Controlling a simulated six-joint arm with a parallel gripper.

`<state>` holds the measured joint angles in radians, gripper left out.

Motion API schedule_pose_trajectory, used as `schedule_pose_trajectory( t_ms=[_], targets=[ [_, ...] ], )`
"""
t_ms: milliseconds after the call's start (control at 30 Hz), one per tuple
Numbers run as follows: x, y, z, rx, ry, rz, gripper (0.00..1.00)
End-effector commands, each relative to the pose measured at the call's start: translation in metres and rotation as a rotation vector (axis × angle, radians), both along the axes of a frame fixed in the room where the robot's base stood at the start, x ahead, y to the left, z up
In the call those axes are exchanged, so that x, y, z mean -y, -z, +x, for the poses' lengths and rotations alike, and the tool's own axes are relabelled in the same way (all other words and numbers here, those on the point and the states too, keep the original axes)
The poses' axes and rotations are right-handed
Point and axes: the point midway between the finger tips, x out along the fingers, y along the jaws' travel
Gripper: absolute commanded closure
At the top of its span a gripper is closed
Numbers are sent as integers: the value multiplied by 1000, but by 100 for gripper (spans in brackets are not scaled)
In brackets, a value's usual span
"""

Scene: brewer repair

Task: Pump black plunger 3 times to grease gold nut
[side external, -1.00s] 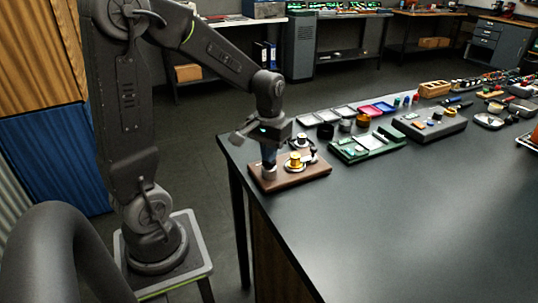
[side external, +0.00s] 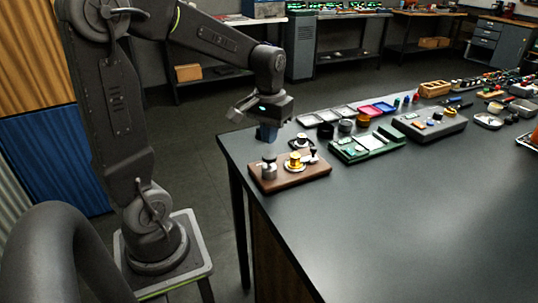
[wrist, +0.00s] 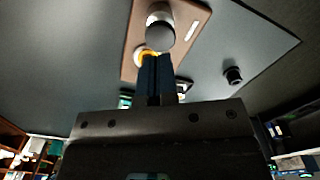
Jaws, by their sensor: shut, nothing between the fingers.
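A brown board (side external: 315,172) lies on the near left corner of the dark table. On its left side stands a metal cylinder with a dark top (side external: 269,168), which looks like the black plunger; it also shows in the wrist view (wrist: 160,28). The gold nut (side external: 295,160) sits on a pale round base to its right, and is partly hidden behind my fingers in the wrist view (wrist: 144,52). My gripper (side external: 267,141) is shut and empty, with its blue fingers pointing down, above and apart from the plunger.
A small black knob-like part (side external: 302,140) stands behind the gold nut. A green case (side external: 370,146), a grey box (side external: 432,124) and several small trays stand farther back to the right.

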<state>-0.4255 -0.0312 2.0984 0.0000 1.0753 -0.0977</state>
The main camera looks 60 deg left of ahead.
Motion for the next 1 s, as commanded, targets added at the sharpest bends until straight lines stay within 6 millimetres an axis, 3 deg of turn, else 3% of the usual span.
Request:
schedule_pose_trajectory(
  t_ms=[267, 800, 1000],
  targets=[
    [0, -2, 0, 2, 0, 1, 100],
    [0, -51, 0, 3, 0, 1, 100],
    [0, -60, 0, 1, 0, 0, 100]
  ],
)
